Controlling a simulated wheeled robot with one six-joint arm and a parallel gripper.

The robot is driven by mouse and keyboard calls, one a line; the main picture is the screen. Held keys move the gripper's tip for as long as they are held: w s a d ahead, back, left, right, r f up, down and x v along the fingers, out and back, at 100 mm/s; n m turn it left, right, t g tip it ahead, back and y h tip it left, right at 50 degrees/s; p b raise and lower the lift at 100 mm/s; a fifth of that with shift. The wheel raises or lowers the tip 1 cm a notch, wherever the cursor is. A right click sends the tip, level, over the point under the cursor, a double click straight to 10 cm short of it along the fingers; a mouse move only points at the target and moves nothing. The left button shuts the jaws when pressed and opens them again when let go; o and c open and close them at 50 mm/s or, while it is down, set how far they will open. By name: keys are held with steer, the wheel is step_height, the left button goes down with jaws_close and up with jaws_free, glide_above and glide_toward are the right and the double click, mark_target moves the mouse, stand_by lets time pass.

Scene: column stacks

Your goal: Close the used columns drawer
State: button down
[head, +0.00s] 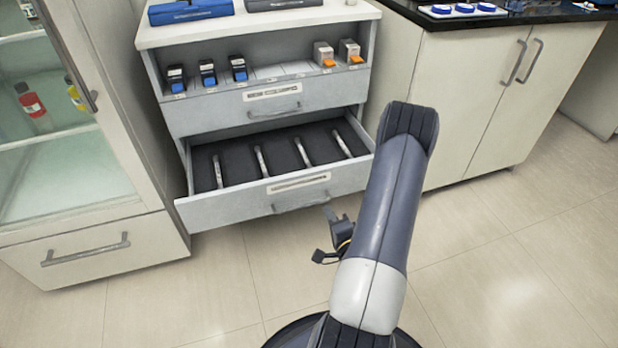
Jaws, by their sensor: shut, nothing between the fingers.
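The lower drawer (228,207) of the white cabinet is pulled out, and its dark-lined inside shows several thin columns (260,161) lying in a row. A pale label (298,184) and a grey bar handle (301,203) are on its front; the label is too small to read. My gripper (325,240) is low in front of the drawer, just below and right of the handle, seemingly apart from it. The gripper is shut and empty.
Above is a closed front with a handle (274,113), and a shelf with several small boxes (208,72). A glass-fronted cabinet (70,110) stands close on the left. A two-door cabinet (480,95) stands on the right. The tiled floor (215,275) in front is clear.

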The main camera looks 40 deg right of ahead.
mark_target(312, 174)
steer(key=shift+m+t+h, duration=0.5)
steer(key=shift+m, duration=0.4)
steer(key=b+x, duration=0.1)
steer(key=x, duration=1.2)
steer(key=shift+d+r+b, duration=0.15)
steer(key=shift+d+b, duration=0.05)
steer(key=shift+b, duration=0.1)
